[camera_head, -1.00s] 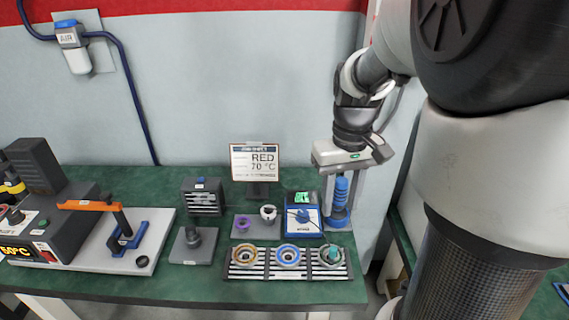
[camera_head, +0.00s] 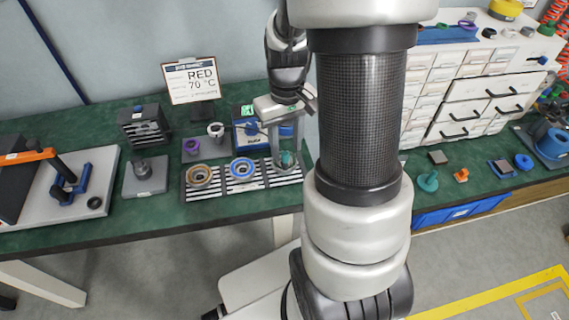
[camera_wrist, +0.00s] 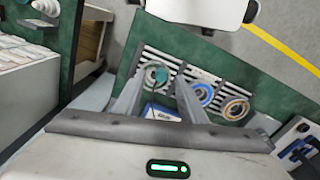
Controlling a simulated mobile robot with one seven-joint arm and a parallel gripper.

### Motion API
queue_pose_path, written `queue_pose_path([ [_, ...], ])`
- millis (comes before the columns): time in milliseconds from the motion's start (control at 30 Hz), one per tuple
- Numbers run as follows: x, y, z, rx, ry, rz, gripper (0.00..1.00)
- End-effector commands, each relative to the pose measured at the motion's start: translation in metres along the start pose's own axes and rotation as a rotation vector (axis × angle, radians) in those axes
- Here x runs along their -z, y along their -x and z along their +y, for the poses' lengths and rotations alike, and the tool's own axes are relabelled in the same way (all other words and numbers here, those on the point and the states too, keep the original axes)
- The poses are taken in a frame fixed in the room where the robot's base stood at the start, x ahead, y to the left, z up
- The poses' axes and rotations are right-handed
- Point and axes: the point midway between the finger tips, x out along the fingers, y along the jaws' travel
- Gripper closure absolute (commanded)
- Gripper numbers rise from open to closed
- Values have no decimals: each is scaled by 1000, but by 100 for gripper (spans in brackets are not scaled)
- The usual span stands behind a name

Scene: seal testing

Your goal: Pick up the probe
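I cannot tell for sure which thing is the probe. A blue device (camera_head: 248,132) with a small green display and a dark blue round part lies behind the slotted black rack (camera_head: 215,190). It also shows below the fingers in the wrist view (camera_wrist: 160,112). My gripper (camera_head: 287,162) points down with its fingers apart, near the rack's right end. A teal piece (camera_wrist: 157,75) shows between the fingers in the wrist view, inside the rack's end ring. I see nothing clamped. A blue ribbed upright handle, visible earlier, is hidden now.
Tan (camera_head: 200,175) and blue (camera_head: 241,168) rings sit on the rack. A grey block with a dark fitting (camera_head: 145,173) is left. White drawers (camera_head: 470,105) stand right. My arm blocks the middle.

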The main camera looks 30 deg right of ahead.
Motion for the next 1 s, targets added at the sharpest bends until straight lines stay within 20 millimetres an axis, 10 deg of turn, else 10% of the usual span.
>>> queue_pose_path([
  [533,0,-44,-2,0,1,0,62],
  [767,0,-44,-2,0,1,0,98],
  [1000,0,-43,-2,0,1,0,100],
])
